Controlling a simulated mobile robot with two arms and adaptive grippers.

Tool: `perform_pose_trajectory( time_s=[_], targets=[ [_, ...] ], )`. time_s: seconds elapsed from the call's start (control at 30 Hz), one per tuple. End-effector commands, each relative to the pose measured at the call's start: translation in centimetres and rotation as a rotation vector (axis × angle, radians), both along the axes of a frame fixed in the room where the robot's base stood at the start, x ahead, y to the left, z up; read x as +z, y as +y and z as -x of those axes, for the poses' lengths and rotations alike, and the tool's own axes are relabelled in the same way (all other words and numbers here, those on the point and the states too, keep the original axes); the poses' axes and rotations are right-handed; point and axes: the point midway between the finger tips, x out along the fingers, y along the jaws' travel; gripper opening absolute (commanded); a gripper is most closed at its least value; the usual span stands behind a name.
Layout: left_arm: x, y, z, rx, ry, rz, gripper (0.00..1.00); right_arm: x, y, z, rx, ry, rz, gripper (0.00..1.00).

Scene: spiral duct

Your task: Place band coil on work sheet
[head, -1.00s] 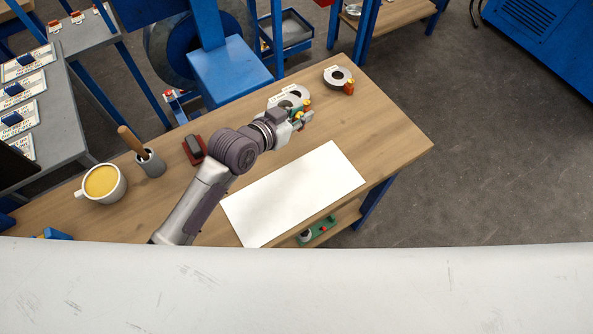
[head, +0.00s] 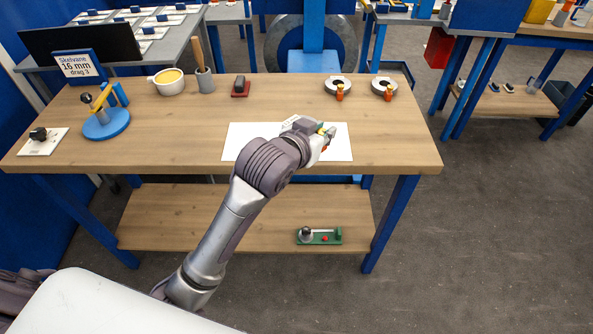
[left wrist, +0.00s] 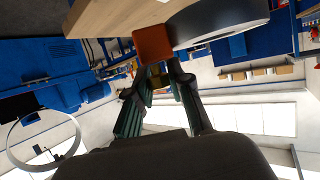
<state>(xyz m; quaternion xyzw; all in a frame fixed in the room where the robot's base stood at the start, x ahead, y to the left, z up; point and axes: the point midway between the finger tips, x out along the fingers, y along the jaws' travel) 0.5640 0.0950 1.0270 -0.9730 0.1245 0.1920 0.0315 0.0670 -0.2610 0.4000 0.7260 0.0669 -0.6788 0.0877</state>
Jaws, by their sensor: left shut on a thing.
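The white work sheet (head: 240,140) lies flat on the workbench, partly covered by my left arm. My left gripper (head: 327,136) is above the sheet's right part in the head view. In the left wrist view its fingers (left wrist: 160,80) are shut on the orange and yellow grip (left wrist: 153,44) of a dark band coil (left wrist: 222,18). My wrist hides most of this coil in the head view. I cannot tell whether it touches the sheet. Two other coils, one left (head: 337,82) and one right (head: 384,84), stand at the back, each with an orange grip. My right gripper is not seen.
On the workbench (head: 400,150) stand a yellow-filled cup (head: 170,84), a grey holder (head: 205,82), a dark red-based block (head: 241,88), a blue round stand (head: 106,124) and a sign (head: 80,66). A green device (head: 320,236) lies on the lower shelf. The bench's right end is clear.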

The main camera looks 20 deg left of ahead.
Motion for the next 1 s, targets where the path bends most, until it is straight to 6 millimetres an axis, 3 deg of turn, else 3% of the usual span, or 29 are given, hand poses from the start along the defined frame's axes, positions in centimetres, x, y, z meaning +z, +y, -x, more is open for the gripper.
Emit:
perform_pose_trajectory(
  time_s=[0.17,0.3,0.6,0.8,1.0],
  targets=[
    [-0.7,1.3,-1.3,0.020,-0.002,0.001,0.00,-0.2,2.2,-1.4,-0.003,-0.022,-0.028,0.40],
    [-2.5,3.0,-3.8,0.019,-0.001,0.000,0.00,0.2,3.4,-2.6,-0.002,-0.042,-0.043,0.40],
    [-6.0,6.2,-8.8,0.016,-0.003,0.002,0.00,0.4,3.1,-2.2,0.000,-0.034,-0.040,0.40],
    [-7.0,6.8,-9.8,0.015,-0.003,0.004,0.00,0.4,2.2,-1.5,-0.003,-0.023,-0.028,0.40],
    [-9.9,6.8,-9.8,0.015,-0.001,0.004,0.00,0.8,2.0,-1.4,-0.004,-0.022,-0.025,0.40]
  ],
)
